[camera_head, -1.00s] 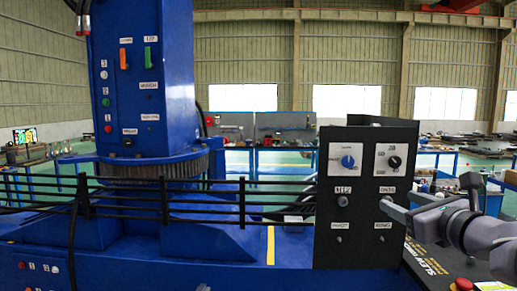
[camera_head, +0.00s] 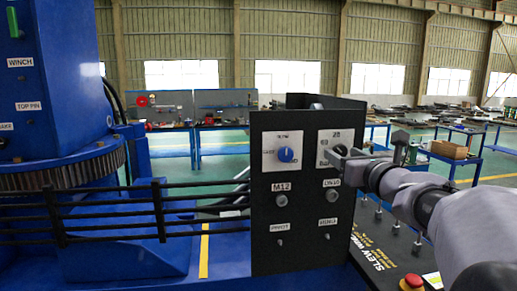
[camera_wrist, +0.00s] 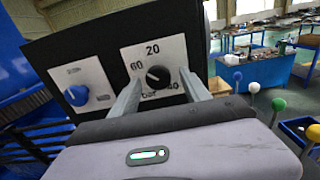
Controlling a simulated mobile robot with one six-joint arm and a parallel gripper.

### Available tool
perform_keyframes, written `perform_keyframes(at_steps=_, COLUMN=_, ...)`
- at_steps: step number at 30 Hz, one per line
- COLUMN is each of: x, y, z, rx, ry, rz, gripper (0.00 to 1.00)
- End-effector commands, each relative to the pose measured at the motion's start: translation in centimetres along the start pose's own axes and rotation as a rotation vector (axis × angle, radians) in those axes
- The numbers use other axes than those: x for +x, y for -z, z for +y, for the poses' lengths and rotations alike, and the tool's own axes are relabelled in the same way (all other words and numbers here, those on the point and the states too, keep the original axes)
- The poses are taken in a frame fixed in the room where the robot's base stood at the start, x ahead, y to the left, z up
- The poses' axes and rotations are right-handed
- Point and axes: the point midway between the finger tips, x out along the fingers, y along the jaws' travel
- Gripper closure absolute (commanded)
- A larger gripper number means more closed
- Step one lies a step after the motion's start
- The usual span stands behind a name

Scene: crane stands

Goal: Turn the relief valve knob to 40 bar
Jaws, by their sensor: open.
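The black knob (camera_wrist: 158,76) sits on a white dial plate (camera_wrist: 152,52) marked 20, 40, 60 and bar. It is the right dial on the black panel (camera_head: 270,235). Its pointer direction is too small to tell surely. My gripper (camera_wrist: 162,77) is open, with one finger on each side of the knob in the wrist view; I cannot tell whether they touch it. In the head view my gripper (camera_head: 335,155) is in front of the right dial and hides part of it and its knob.
A blue knob (camera_head: 285,154) on another white plate is left of the dial. Levers with blue (camera_wrist: 238,76) and green (camera_wrist: 279,104) balls stand right of the panel. A red button (camera_head: 411,283) is at lower right. Black railing (camera_head: 100,190) runs left.

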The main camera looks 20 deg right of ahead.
Motion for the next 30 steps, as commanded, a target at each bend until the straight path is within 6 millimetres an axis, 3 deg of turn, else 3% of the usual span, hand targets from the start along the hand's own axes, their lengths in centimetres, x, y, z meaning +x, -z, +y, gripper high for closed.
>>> perform_keyframes(at_steps=8, x=-0.02, y=-0.02, z=0.04, rx=0.000, ry=0.001, rz=0.000, gripper=0.45)
perform_keyframes(at_steps=17, x=-0.02, y=-0.02, z=0.04, rx=0.000, ry=0.000, rz=0.000, gripper=1.00)
perform_keyframes(at_steps=30, x=-0.02, y=0.24, z=0.03, rx=-0.106, ry=0.000, rz=-0.002, gripper=1.00)
